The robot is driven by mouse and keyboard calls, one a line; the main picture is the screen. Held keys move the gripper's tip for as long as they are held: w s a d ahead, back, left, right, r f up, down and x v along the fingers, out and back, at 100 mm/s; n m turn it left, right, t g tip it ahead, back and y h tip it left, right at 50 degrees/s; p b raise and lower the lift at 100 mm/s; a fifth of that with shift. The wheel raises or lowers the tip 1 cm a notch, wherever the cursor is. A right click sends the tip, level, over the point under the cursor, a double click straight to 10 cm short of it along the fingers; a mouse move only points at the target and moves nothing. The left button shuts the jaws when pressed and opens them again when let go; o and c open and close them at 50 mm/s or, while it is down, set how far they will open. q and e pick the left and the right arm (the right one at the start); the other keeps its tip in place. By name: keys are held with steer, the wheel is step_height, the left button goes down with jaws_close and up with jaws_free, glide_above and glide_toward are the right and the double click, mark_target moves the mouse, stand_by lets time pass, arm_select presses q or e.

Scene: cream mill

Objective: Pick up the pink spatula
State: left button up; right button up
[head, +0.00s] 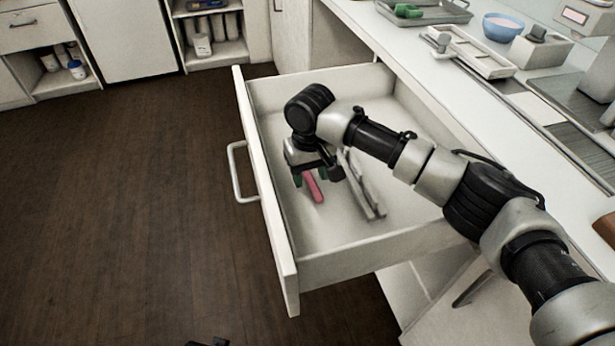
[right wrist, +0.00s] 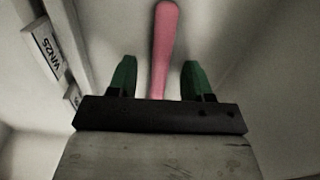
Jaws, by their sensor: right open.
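The pink spatula (head: 314,187) lies in the open drawer, seen in the head view just below my right gripper (head: 310,178). In the right wrist view its pink handle (right wrist: 165,45) runs between the two green fingertips of my right gripper (right wrist: 160,80), with a gap on each side. The gripper is open and points down into the drawer. The far part of the spatula is hidden behind the gripper. At the bottom edge of the head view a small dark piece shows; I cannot tell what it is.
The drawer (head: 345,247) is pulled out, with walls around the gripper. A grey divider (head: 362,185) stands right of the spatula; a labelled strip (right wrist: 45,50) shows in the wrist view. The counter above holds a blue bowl (head: 503,27) and trays.

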steer(key=shift+f, duration=0.3)
jaws_close()
